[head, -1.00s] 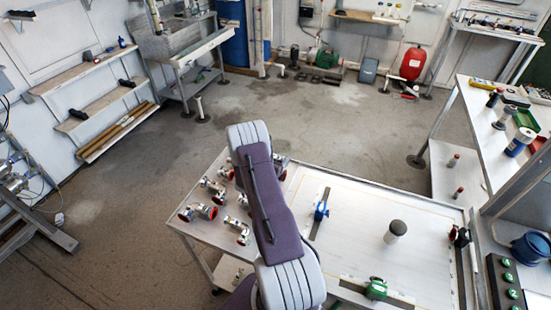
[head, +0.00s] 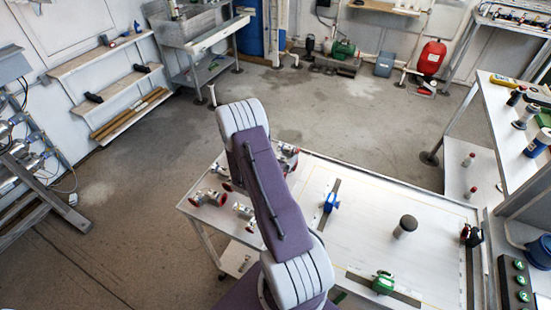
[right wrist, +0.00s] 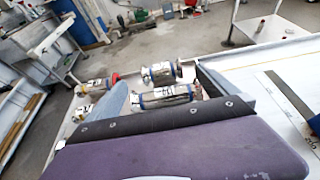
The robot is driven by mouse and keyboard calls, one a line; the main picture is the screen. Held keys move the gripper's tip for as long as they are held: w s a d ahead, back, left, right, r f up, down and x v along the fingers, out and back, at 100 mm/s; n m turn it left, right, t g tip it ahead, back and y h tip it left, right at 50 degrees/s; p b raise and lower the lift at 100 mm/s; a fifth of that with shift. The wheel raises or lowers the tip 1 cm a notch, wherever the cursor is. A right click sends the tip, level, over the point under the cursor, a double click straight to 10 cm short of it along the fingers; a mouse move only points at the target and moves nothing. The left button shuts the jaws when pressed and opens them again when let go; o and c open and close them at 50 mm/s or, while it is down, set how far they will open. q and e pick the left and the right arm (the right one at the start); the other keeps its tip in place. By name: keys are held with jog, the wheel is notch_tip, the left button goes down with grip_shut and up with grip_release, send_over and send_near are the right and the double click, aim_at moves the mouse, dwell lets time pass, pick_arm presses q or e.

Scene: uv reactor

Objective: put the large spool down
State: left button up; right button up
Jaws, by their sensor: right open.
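Several metal pipe spools with red flanges lie at the left end of the white table (head: 365,190) in the head view. One spool (head: 208,197) is at the left edge, and another (head: 288,158) shows behind my right arm. I cannot tell which is the large one. In the right wrist view, my right gripper (right wrist: 158,82) is open, its pale fingers spread to either side. Labelled spools with blue bands (right wrist: 166,94) show between and beyond the fingers; contact is not clear. The head view hides this gripper behind the purple arm. My left gripper is not in view.
On the table stand a blue valve (head: 330,202), a green valve (head: 383,283) and a dark-topped cylinder (head: 405,226). A side bench (head: 500,125) with bottles is at the right. Open floor lies beyond the table.

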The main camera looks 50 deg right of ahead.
jog(key=shift+v, duration=1.9)
jog(key=s+a+r+m+g+y, duration=0.2)
jog(key=s+a+m+g+y, duration=0.35)
jog(key=s+a+m, duration=0.6)
jog(key=w+a+m+t+y, duration=0.1)
jog(key=a+m+y, duration=0.3)
jog(key=a, duration=0.6)
jog(key=a+r+m+t+y, duration=0.1)
jog(key=a+m+t+y, duration=0.1)
jog(key=a+m, duration=0.4)
jog(key=a+y, duration=0.1)
jog(key=a, duration=0.2)
jog(key=shift+w+a+r+y, duration=0.25)
jog(key=shift+w+a+y, duration=0.1)
jog(key=shift+w+a, duration=0.05)
